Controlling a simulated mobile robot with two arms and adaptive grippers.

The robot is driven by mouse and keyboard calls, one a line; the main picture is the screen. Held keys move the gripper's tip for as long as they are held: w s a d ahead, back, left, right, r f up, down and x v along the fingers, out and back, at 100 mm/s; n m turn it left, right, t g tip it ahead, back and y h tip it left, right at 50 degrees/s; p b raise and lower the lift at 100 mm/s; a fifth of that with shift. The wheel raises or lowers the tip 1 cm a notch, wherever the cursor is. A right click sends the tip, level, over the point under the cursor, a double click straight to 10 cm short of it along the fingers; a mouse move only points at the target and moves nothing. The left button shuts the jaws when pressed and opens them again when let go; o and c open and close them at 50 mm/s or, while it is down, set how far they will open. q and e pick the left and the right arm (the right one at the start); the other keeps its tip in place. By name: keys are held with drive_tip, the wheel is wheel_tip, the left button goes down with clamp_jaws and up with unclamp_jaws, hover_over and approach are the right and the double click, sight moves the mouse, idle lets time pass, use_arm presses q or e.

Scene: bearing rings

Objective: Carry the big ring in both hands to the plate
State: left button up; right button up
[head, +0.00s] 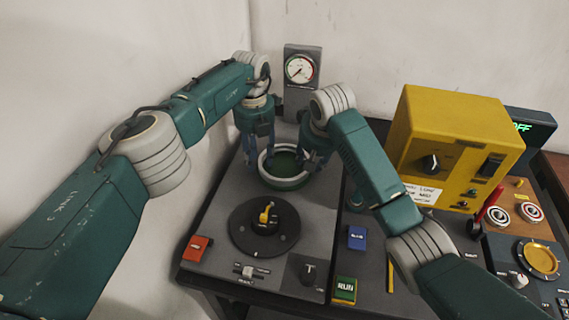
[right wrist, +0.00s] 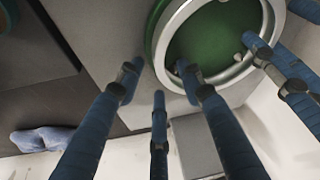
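My left gripper (head: 264,156) is at the ring's left side, fingers down. Whether it grips the rim is unclear. My right gripper (head: 312,160) is at the right side. In the right wrist view its fingers (right wrist: 158,84) are spread, one over the inside and others outside the rim. The dark round plate (head: 240,236), with a yellow-topped knob at its centre, lies in front of the ring.
A gauge on a grey post (head: 301,70) stands behind the ring. A yellow box (head: 455,125) stands on the right. A red button (head: 197,248), a blue button (head: 357,238) and a green RUN button (head: 345,290) lie around the panel. The wall is close on the left.

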use_arm(q)
clamp_jaws()
use_arm(e)
clamp_jaws()
use_arm(q)
drive_tip(key=shift+r, duration=0.15)
use_arm(e)
drive_tip(key=shift+r, duration=0.15)
